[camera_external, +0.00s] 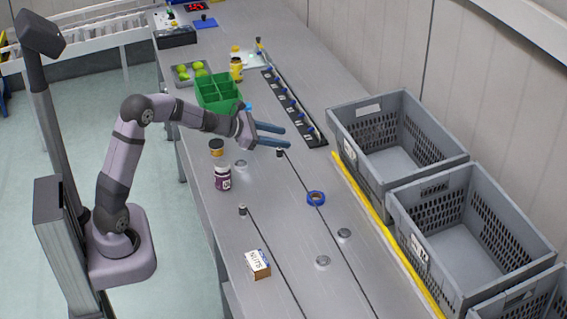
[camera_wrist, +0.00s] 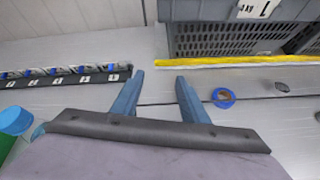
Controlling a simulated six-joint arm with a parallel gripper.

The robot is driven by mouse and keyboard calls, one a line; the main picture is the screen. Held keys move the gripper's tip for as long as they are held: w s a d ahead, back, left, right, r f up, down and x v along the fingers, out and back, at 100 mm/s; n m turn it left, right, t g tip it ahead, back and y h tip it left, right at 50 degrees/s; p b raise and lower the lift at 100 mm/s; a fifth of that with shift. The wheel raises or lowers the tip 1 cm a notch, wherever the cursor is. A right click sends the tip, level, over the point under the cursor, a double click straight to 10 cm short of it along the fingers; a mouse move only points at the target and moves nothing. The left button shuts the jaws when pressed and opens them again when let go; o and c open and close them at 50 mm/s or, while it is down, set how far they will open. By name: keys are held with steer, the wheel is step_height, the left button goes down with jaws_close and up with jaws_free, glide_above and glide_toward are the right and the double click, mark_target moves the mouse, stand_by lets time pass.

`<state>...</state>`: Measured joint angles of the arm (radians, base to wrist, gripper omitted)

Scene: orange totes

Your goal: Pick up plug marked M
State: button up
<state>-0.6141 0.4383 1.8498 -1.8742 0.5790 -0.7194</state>
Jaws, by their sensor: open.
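No letter M is legible in either view, so I cannot tell which thing is the plug marked M. A black rail (camera_external: 289,103) on the table's far side holds a row of small blue-tipped pieces with white labels too small to read; it also shows at the left of the wrist view (camera_wrist: 66,78). A small dark cylinder (camera_external: 280,153) at the end of a black cable stands just below my gripper in the picture. Another dark cylinder (camera_external: 242,210) stands nearer the front edge. My gripper (camera_external: 286,138) is open and empty above the table, its blue fingers (camera_wrist: 158,88) apart.
Grey crates (camera_external: 375,112) line the right side behind a yellow strip (camera_external: 385,232). Blue tape (camera_external: 316,198), metal discs (camera_external: 323,262), a nuts box (camera_external: 258,265), a dark jar (camera_external: 222,178) and a green divided bin (camera_external: 218,98) stand on the table.

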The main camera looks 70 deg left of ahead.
mark_target(278, 149)
steer(key=a+f+n+y, duration=0.2)
steer(key=a+n, duration=0.3)
steer(key=a, duration=0.2)
steer(key=shift+m, duration=0.4)
step_height(278, 149, down, 7)
steer(key=shift+s+d+f, duration=0.1)
steer(key=shift+f, duration=0.05)
steer(key=shift+w+f, duration=0.2)
steer(key=shift+w, duration=0.5)
steer(key=shift+w+f, duration=0.2)
steer(key=shift+w, duration=0.15)
steer(key=shift+p, duration=0.35)
steer(key=shift+a+p+x, duration=0.1)
steer(key=shift+p+x, duration=0.45)
steer(key=shift+x, duration=0.75)
steer(key=shift+a+p+x, duration=0.15)
steer(key=shift+p+x, duration=0.4)
steer(key=shift+x, duration=0.7)
steer(key=shift+c, duration=0.5)
jaws_close()
